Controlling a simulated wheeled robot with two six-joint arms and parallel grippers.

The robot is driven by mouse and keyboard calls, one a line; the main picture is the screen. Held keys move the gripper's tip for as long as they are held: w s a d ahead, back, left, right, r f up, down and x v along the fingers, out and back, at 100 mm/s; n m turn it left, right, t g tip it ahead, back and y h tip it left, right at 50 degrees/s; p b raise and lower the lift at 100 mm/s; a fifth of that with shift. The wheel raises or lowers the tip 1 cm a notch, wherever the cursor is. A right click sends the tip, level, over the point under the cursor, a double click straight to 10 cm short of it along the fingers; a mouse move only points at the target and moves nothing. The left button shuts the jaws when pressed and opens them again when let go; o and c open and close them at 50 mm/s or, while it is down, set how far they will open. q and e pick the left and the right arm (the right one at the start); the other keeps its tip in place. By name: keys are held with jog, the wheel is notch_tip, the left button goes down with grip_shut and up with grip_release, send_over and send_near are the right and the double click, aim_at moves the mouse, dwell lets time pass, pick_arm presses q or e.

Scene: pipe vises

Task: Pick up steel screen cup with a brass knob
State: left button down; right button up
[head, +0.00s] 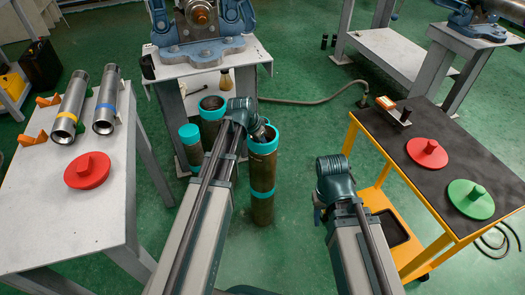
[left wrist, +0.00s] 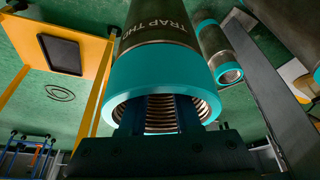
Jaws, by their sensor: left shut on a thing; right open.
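A dark tube with teal collars (head: 262,180) stands upright on the floor in the middle of the head view. My left gripper (head: 262,131) is at its top opening. In the left wrist view its fingers (left wrist: 160,115) reach into the threaded mouth of the teal-collared tube (left wrist: 160,75), marked "TRAP THR...". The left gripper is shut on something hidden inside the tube. I cannot make out the steel screen cup or its brass knob. My right gripper (head: 320,215) is open and empty over the floor, right of the tube.
Two more teal-collared tubes (head: 190,145) (head: 211,110) stand to the left. A white table (head: 60,235) holds steel pipes and a red cap (head: 87,170). The dark-topped yellow cart (head: 420,185) holds red and green caps. A vise stand (head: 205,68) is behind.

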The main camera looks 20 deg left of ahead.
pick_arm(q)
jog(key=shift+r, duration=0.2)
notch_tip(320, 180, up, 18)
jog(key=p, duration=1.8)
jog(key=shift+f, duration=0.2)
jog(key=shift+r, duration=0.15)
